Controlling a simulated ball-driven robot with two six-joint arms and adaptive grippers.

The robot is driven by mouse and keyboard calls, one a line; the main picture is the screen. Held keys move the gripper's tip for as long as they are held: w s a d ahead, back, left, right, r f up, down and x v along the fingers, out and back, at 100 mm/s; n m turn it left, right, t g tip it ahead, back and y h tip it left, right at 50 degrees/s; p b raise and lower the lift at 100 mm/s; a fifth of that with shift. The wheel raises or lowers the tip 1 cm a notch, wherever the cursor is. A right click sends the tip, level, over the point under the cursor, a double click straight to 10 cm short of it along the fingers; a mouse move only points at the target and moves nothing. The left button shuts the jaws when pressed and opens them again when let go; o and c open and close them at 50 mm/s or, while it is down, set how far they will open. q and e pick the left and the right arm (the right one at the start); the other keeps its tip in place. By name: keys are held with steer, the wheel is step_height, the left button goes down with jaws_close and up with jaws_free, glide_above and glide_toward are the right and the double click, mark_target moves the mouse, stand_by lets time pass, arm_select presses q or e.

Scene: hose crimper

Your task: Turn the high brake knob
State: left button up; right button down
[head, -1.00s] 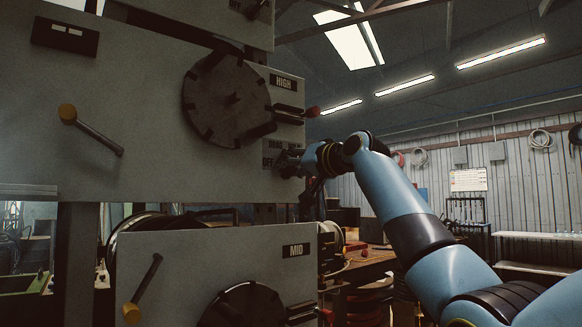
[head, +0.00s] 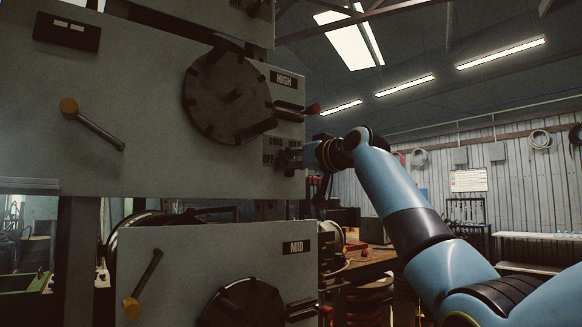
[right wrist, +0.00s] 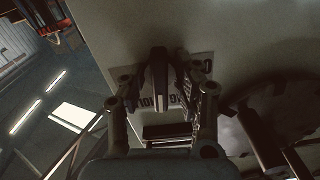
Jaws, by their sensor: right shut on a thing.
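The high panel (head: 150,110) carries the HIGH label (head: 284,80). Below that label is the brake plate with DRAG and OFF markings (head: 270,150). My right gripper (head: 288,157) is at this plate, near the panel's right edge. In the right wrist view its fingers stand on both sides of the dark brake knob (right wrist: 160,88), with a pale line along it, and are shut on it. In the head view the gripper hides the knob. Part of the plate lettering (right wrist: 160,104) shows behind the fingers. My left gripper is out of view.
A large dark notched disc (head: 228,97) sits left of the brake plate, with a red-tipped lever (head: 312,108) just above my gripper. A crank handle (head: 95,128) is further left. The MID panel (head: 200,262) stands below. Open room lies right.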

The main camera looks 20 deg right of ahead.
steer(key=n+b, duration=0.1)
steer(key=n, duration=0.3)
steer(key=shift+f, duration=0.1)
steer(key=shift+n+b, duration=0.5)
steer(key=shift+n, duration=1.1)
steer(key=c, duration=1.3)
jaws_free()
steer(key=shift+s, duration=0.1)
steer(key=v, duration=1.1)
steer(key=shift+s+d, duration=0.15)
steer(key=shift+s, duration=0.25)
